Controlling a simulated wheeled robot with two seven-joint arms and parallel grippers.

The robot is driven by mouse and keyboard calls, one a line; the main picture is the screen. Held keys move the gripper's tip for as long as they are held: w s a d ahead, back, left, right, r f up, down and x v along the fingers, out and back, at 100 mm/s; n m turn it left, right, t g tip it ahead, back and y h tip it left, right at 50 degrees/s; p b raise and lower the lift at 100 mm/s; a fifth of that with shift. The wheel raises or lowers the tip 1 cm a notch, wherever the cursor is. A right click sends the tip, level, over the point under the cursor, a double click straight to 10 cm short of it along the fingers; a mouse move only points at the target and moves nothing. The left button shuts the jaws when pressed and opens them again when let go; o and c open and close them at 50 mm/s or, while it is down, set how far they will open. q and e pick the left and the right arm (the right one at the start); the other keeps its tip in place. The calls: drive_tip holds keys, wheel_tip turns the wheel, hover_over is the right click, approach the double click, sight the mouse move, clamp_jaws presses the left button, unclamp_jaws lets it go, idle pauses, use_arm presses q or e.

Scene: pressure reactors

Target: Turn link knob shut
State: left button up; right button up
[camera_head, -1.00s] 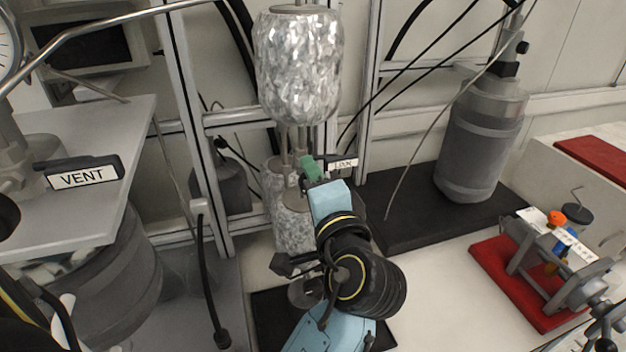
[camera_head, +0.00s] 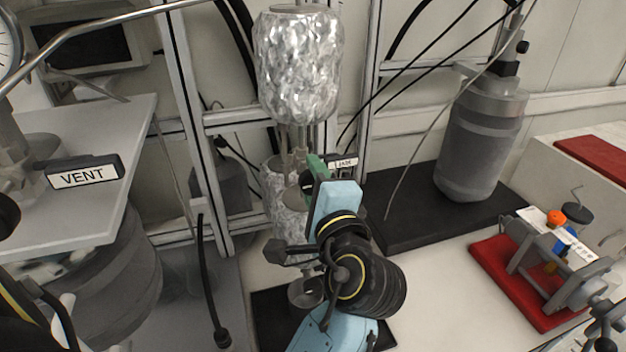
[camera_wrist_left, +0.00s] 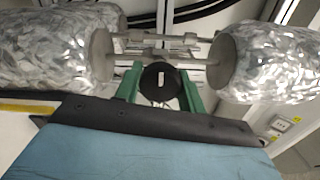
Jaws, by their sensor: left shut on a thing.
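The link knob is a round black knob with a pale mark (camera_wrist_left: 160,82), seen in the left wrist view between two foil-wrapped vessels. My left gripper (camera_wrist_left: 158,88) has a green finger on either side of it and is shut on it. In the head view my left gripper (camera_head: 318,167) reaches up from the bottom centre to the link between the upper and lower vessels. A small white label (camera_head: 343,162) shows just right of the fingers. The knob itself is mostly hidden there by my fingers and wrist.
The upper foil-wrapped vessel (camera_head: 298,65) hangs above my gripper. A metal frame (camera_head: 187,120) stands behind. A VENT handle (camera_head: 82,172) is at left. A grey cylinder (camera_head: 482,145) stands on a black mat at right, near a red-based device (camera_head: 545,300).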

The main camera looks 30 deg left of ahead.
use_arm(q)
drive_tip(key=o, duration=1)
drive_tip(key=shift+d, duration=0.1)
drive_tip(key=shift+c, duration=0.2)
